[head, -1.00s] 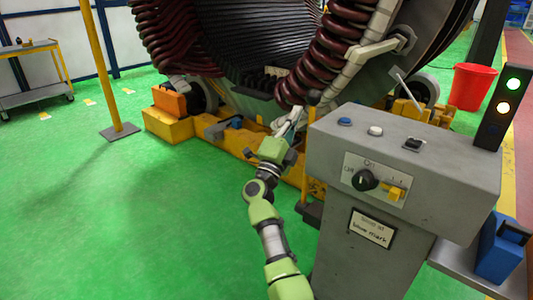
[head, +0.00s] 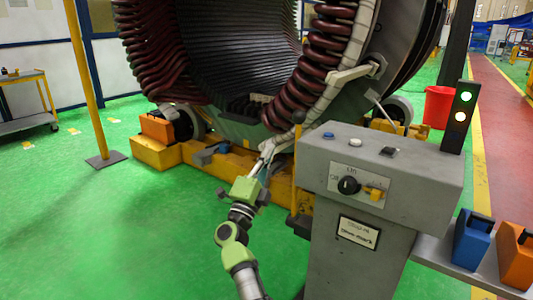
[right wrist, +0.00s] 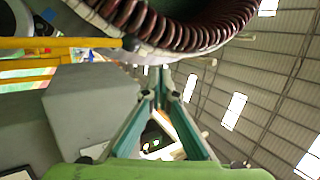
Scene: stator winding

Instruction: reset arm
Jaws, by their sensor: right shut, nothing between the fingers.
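My right gripper (head: 264,158) is in the head view, at the end of my green arm, in front of the big stator and left of the grey control console (head: 385,165). Its fingers are shut with nothing between them. In the right wrist view the fingertips (right wrist: 159,75) meet in the middle, with the dark red coils above them. The stator (head: 345,45) has dark red windings and rests on a yellow base (head: 235,168). My left gripper is not in view.
The console bears a black knob (head: 349,185), a yellow switch and several buttons. A signal light (head: 461,110) shows green and yellowish lamps. A blue bin (head: 473,240) and an orange bin (head: 516,258) sit at the right. A red bucket (head: 437,106) stands behind. Green floor (head: 90,220) is clear at left.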

